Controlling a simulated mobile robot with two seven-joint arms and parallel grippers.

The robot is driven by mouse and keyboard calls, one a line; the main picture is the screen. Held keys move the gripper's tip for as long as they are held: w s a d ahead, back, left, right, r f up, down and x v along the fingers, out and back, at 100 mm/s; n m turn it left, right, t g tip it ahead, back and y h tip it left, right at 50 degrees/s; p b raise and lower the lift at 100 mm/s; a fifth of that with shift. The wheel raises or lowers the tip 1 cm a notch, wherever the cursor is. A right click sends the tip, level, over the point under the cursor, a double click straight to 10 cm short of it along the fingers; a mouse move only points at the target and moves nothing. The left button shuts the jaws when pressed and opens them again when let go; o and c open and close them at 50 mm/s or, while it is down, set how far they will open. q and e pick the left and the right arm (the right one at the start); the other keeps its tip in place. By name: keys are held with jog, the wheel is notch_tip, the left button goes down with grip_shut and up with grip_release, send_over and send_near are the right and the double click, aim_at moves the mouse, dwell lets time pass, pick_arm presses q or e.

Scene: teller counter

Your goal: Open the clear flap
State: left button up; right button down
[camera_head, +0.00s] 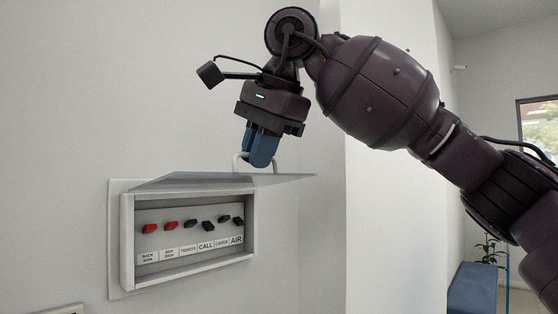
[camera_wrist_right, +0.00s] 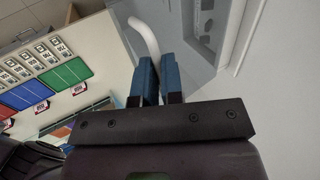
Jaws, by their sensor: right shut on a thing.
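The clear flap (camera_head: 220,181) is hinged along the top of a white wall box (camera_head: 127,240) and is raised, standing out about level from the box. Its white loop handle (camera_head: 237,166) is on the flap's upper side. My right gripper (camera_head: 260,160) reaches down from above with blue fingers shut on the handle. In the right wrist view the blue fingers (camera_wrist_right: 157,78) close around the white handle (camera_wrist_right: 146,36), and the see-through flap (camera_wrist_right: 185,60) lies beyond them. My left gripper is in neither view.
Inside the box is a panel with red switches (camera_head: 171,226) and black switches (camera_head: 208,225) above printed labels. A wall corner stands to the right of the box. The right wrist view shows a counter with green, blue and red panels (camera_wrist_right: 66,74) at the left.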

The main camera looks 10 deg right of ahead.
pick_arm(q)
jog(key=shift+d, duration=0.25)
pick_arm(e)
jog(key=shift+w+a+r+g+h, duration=0.35)
jog(key=shift+r+g+h, duration=0.05)
jog(key=shift+r+g, duration=0.2)
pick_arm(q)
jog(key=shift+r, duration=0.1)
pick_arm(e)
jog(key=c, duration=1.5)
grip_release()
jog(key=shift+w+a, duration=0.1)
jog(key=shift+w, duration=0.05)
jog(key=shift+o, duration=1.2)
jog(key=shift+w+a, duration=0.25)
jog(key=shift+w, duration=0.05)
jog(key=shift+s+d+r, duration=0.15)
jog(key=shift+s+d, duration=0.15)
jog(key=shift+r, duration=0.55)
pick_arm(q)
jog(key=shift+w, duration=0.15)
pick_arm(e)
jog(key=v, duration=0.9)
jog(key=shift+s+r, duration=0.15)
jog(key=shift+r, duration=0.1)
jog(key=shift+f, duration=0.1)
